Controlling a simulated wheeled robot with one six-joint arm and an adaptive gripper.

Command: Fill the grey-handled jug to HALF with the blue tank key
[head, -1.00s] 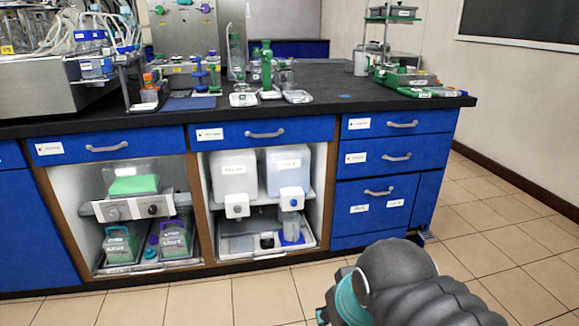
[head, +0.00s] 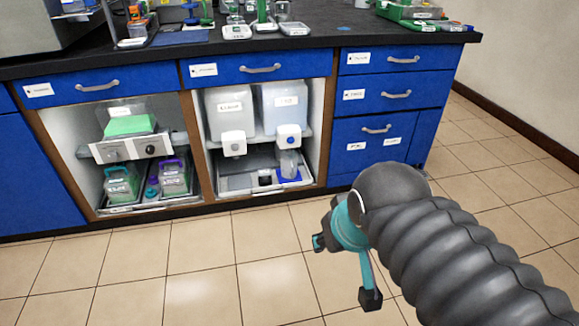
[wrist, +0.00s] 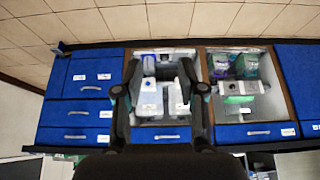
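A clear jug (head: 288,163) stands in the open cabinet bay, on a blue pad at the right of a grey tray (head: 235,186). Its handle colour is too small to make out. Above it is a white tap block with a blue key (head: 290,140), on the front of the right-hand tank (head: 283,105). The left tank (head: 229,110) has a similar white block with a grey key (head: 234,146). My gripper (wrist: 160,78) is open and empty in the wrist view, well short of the bay, with its fingers framing the tanks. That view is upside down.
A left bay holds a device with a green top (head: 130,124) and two lidded carriers (head: 173,178) on a tray. Blue drawers (head: 370,145) flank the bay on the right. Tiled floor in front is clear. Scales and other equipment stand on the black worktop (head: 330,42).

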